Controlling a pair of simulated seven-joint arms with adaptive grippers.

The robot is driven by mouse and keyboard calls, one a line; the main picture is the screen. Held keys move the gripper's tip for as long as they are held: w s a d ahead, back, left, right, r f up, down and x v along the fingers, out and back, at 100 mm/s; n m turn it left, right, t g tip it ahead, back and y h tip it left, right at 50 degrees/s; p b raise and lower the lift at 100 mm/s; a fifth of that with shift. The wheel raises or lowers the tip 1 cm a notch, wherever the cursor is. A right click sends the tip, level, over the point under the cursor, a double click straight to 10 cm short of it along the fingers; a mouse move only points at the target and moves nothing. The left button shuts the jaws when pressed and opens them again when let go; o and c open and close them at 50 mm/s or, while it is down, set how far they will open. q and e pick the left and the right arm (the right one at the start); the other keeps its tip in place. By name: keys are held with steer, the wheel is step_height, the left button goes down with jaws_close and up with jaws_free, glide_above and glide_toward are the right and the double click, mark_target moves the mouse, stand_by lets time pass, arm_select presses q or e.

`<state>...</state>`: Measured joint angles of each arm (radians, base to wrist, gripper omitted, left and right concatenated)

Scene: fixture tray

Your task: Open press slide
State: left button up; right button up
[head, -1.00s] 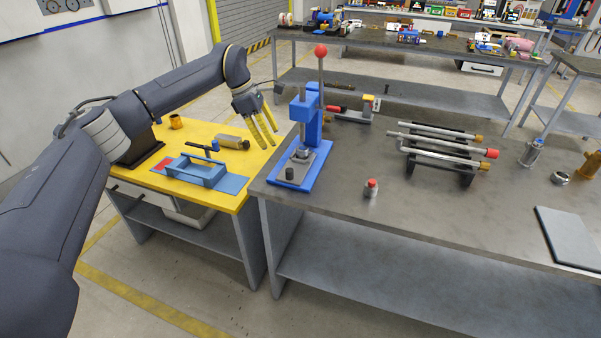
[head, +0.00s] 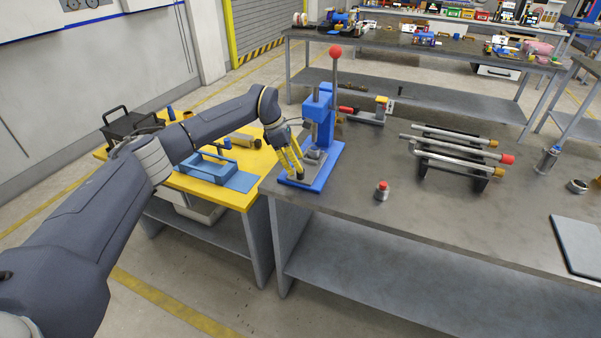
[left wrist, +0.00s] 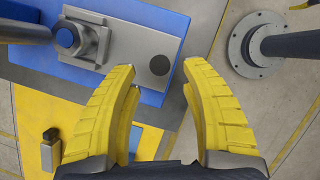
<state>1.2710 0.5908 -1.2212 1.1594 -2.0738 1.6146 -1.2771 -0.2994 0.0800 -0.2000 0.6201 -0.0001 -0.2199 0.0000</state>
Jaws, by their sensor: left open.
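The press (head: 318,125) is a blue stand on a blue base plate with a tall lever topped by a red ball. Its grey slide plate (left wrist: 142,35) carries a round dark knob (left wrist: 160,65). My left gripper (head: 296,176) has yellow fingers and is at the front left of the press, by the slide. In the left wrist view the left gripper (left wrist: 161,66) is open, with the knob between its fingertips in the picture. I cannot tell whether the fingers touch it. In the head view the fingers partly hide the slide.
A yellow table (head: 243,196) with a blue fixture (head: 213,172) stands left of the press. On the grey bench (head: 345,205) are a red-topped cylinder (head: 382,190), a rack of rods (head: 450,150) and a red-handled clamp (head: 365,113). The bench front is mostly clear.

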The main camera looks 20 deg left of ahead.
arm_select(q)
steer(key=shift+x, duration=2.2)
jaws_close()
